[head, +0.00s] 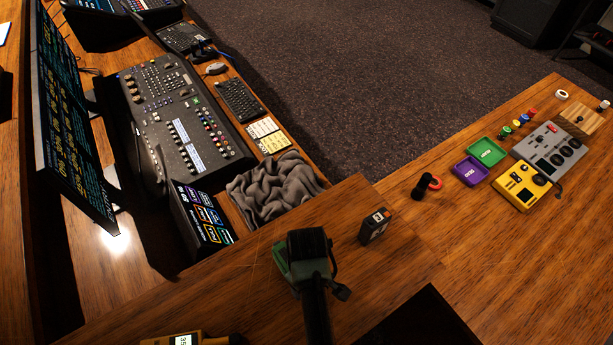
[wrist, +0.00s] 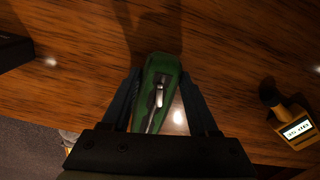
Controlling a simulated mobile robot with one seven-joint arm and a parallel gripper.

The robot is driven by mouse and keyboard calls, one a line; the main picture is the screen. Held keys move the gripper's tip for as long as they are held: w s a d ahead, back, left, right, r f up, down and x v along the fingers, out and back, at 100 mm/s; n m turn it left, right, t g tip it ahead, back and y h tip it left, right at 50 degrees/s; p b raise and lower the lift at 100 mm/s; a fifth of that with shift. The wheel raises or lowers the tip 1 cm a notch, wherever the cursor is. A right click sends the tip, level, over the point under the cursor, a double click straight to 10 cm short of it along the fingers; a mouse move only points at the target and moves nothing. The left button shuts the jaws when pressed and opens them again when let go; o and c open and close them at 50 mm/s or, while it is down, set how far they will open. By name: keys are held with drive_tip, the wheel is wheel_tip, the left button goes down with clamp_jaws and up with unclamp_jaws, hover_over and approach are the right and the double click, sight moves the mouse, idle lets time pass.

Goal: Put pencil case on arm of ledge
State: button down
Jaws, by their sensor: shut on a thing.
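The pencil case (wrist: 160,72) is green with a grey zip and a metal pull. In the wrist view it lies between the two fingers of my gripper (wrist: 157,88), which is shut on it. In the head view only a green edge of the pencil case (head: 281,262) shows, left of my gripper (head: 303,250), which hides the rest. Both are over the near wooden ledge (head: 225,291). I cannot tell how high the pencil case is above the wood. The ledge's arm (head: 450,230) appears to be the wooden surface running to the right.
A small black box (head: 374,228) stands right of my gripper. A yellow meter (head: 182,340) lies at the near edge. A grey cloth (head: 275,190) and a mixing console (head: 180,125) are beyond. Trays (head: 487,152) and a yellow device (head: 522,186) occupy the right surface.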

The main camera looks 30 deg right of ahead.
drive_tip(key=shift+f, duration=0.25)
drive_tip(key=shift+f, duration=0.15)
drive_tip(key=shift+c, duration=0.6)
unclamp_jaws()
wheel_tip(320, 180, up, 12)
drive_tip(key=b, duration=0.1)
drive_tip(key=shift+b, duration=0.35)
drive_tip(key=shift+r, duration=0.2)
